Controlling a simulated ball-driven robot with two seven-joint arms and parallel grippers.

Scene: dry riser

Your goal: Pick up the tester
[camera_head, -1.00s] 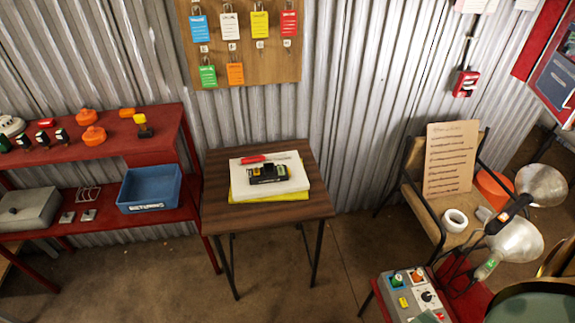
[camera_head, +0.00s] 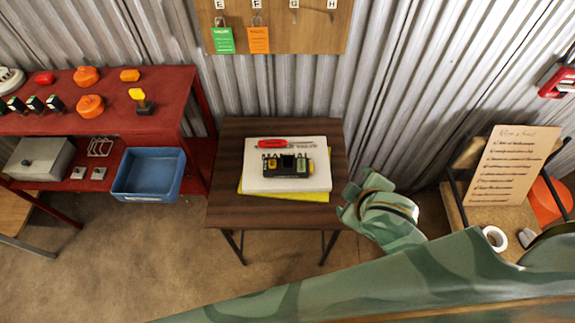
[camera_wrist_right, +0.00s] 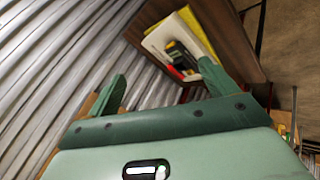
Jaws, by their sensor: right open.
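A black-and-yellow device (camera_head: 288,166), seemingly the tester, lies on a white booklet (camera_head: 262,182) on top of a yellow one, on a small dark wooden table (camera_head: 225,205). A red-handled tool (camera_head: 272,143) lies just behind it. My right gripper (camera_head: 346,205) is by the table's right front edge, apart from the device; its fingers are hard to make out there. In the right wrist view its two green fingers (camera_wrist_right: 163,82) are spread with nothing between them. The device (camera_wrist_right: 181,55) shows beyond the right finger, partly hidden. My left gripper is not in view.
A red shelf (camera_head: 160,95) with orange parts and a blue bin (camera_head: 150,175) stands left of the table. A corrugated wall is behind. At right, a chair holds a written board (camera_head: 512,165) and a tape roll (camera_head: 495,238). The tabletop around the booklets is clear.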

